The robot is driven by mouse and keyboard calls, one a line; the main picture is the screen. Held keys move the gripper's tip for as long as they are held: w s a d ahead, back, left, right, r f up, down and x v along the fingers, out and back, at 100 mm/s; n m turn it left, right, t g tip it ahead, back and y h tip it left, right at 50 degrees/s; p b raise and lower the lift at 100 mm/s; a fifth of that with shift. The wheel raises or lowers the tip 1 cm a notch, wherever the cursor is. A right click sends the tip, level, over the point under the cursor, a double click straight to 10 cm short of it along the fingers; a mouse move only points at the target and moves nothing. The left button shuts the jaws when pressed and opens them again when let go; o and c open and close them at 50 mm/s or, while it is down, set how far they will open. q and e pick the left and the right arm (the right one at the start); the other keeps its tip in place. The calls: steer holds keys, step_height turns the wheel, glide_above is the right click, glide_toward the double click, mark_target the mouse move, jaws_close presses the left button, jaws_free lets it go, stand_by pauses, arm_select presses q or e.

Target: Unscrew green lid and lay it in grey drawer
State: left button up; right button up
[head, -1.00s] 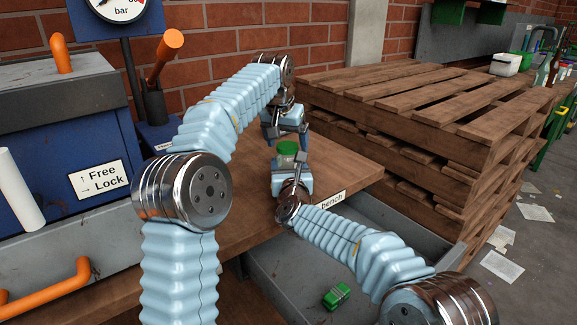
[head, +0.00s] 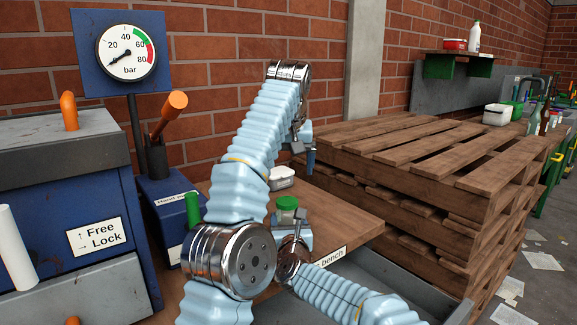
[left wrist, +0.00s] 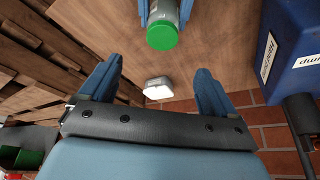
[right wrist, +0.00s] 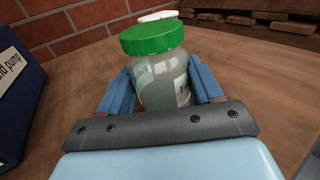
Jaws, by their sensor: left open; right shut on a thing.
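A clear jar (right wrist: 160,88) with a label and a green lid (right wrist: 150,38) stands upright on the wooden bench. The lid sits on the jar and also shows in the head view (head: 286,203) and the left wrist view (left wrist: 162,36). My right gripper (right wrist: 162,82) is shut around the jar's body, below the lid. My left gripper (head: 308,150) is open and empty, above and beyond the jar, apart from the lid. The grey drawer (head: 410,278) below the bench front shows only in part; my right arm hides some of it.
A small white container (head: 281,177) stands on the bench behind the jar. A blue hand pump (head: 165,205) with an orange-topped lever is on the left, near a blue cabinet with a gauge. Stacked wooden pallets (head: 400,165) stand close on the right.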

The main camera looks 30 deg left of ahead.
mark_target(287, 201)
arm_select(q)
steer(key=shift+n, duration=0.5)
steer(key=x, duration=1.1)
steer(key=shift+s, duration=0.25)
steer(key=c, duration=1.4)
steer(key=shift+c, duration=0.2)
arm_select(e)
steer(key=o, duration=1.6)
